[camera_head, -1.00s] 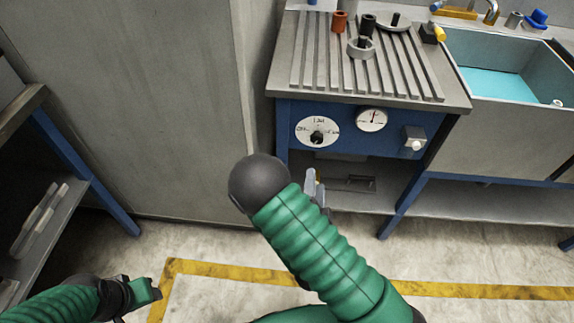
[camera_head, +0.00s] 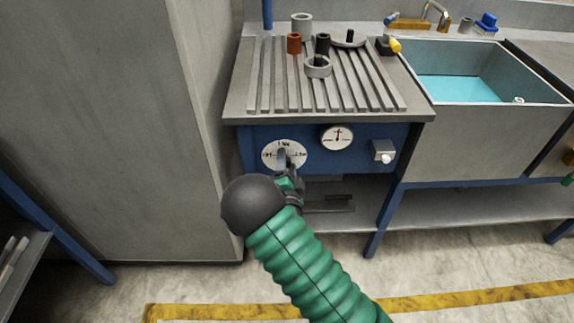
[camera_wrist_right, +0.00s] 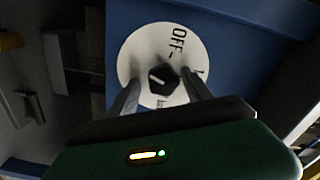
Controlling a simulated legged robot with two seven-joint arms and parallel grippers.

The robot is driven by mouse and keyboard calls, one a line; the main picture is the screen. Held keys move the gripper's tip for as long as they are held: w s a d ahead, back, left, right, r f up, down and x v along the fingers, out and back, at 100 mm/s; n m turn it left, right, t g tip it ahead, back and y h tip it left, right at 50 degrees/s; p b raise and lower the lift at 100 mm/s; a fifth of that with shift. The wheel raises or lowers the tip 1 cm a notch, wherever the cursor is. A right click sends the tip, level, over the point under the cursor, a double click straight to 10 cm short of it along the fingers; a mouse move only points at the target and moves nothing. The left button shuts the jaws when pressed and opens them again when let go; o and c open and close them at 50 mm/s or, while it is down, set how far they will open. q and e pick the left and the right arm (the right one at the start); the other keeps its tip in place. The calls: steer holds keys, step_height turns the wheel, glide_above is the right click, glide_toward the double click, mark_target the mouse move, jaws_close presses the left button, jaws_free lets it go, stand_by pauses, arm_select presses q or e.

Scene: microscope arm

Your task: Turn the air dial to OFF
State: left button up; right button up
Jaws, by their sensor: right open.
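The air dial (camera_head: 270,160) is a round white plate with printed labels on the blue front panel, left of a gauge. In the right wrist view its black knob (camera_wrist_right: 162,80) sits in the middle of the plate, with the word OFF (camera_wrist_right: 178,40) printed above and to the right. A pale mark on the knob seems to face left in that view. My right gripper (camera_head: 286,160) is open in front of the dial and hides part of it. Its fingers (camera_wrist_right: 162,78) stand on either side of the knob; I cannot tell whether they touch it. My left gripper is out of view.
A round gauge (camera_head: 337,138) and a grey box with a white knob (camera_head: 384,152) are on the same panel. The ribbed worktop (camera_head: 245,105) above holds several small cylinders. A sink (camera_head: 520,125) is at the right, a grey cabinet (camera_head: 110,130) at the left.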

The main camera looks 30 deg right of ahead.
steer(key=shift+a+r, duration=0.2)
steer(key=shift+a, duration=0.3)
steer(key=shift+c, duration=1.9)
steer(key=shift+d, duration=0.2)
steer(key=c, duration=0.7)
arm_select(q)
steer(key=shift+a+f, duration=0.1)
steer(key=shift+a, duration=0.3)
arm_select(e)
jaws_close()
